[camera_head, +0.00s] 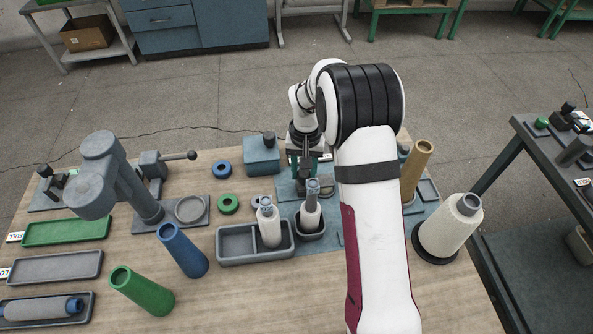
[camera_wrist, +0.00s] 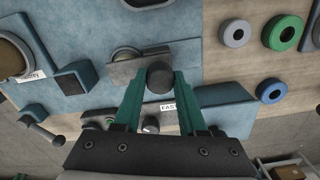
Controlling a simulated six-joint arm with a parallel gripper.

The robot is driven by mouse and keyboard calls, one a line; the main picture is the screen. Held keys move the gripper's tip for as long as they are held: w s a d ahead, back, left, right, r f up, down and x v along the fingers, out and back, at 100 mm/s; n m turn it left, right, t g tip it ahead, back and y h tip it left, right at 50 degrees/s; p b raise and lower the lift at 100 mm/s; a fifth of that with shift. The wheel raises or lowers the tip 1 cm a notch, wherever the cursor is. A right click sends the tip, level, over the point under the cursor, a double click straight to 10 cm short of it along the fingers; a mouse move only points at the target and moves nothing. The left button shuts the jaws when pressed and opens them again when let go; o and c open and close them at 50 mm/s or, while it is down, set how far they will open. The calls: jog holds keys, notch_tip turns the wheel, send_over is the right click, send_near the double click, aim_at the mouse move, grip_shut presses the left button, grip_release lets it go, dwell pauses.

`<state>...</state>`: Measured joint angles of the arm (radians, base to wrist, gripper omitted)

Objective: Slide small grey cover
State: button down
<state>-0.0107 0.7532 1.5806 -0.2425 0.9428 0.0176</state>
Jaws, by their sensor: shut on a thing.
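The small grey cover (camera_wrist: 124,74) is a flat grey slab with a dark round knob (camera_wrist: 160,76) in the wrist view. It lies on a blue panel (camera_wrist: 85,50). The green fingers of my gripper (camera_wrist: 160,84) are closed on the knob, one on each side. A round dial-like part (camera_wrist: 126,54) shows at the cover's upper edge, partly covered. A white label reading "FAST" (camera_wrist: 168,107) is partly hidden by a finger. In the head view my gripper (camera_head: 309,160) is low over the blue base plate, and the cover cannot be made out behind my arm.
A blue box with a black knob (camera_head: 262,155) stands left of my gripper. A grey tray (camera_head: 237,244) with a yarn cone, a cup with another cone, and a tan tube (camera_head: 417,168) stand close by. Blue and green rings (camera_head: 228,204) lie on the table.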

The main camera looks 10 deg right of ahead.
jog(key=shift+c, duration=2.3)
grip_release()
jog(key=shift+d, duration=0.2)
notch_tip(320, 180, up, 16)
jog(key=shift+m+y, duration=0.3)
jog(key=shift+m, duration=0.1)
jog(key=s+r, duration=0.1)
jog(key=s, duration=0.2)
jog(key=s+r, duration=0.1)
jog(key=s, duration=0.3)
jog(key=s+a+r, duration=0.1)
jog(key=s+r, duration=0.1)
jog(key=s, duration=0.1)
jog(key=shift+s, duration=0.25)
jog(key=s+a+f+m, duration=0.1)
jog(key=s+f, duration=0.1)
jog(key=s, duration=0.9)
jog(key=s+a+f+y, duration=0.1)
jog(key=s+f, duration=0.1)
jog(key=s, duration=0.8)
jog(key=shift+s+f+m, duration=0.15)
jog(key=shift+s+m, duration=0.2)
jog(key=shift+m, duration=0.05)
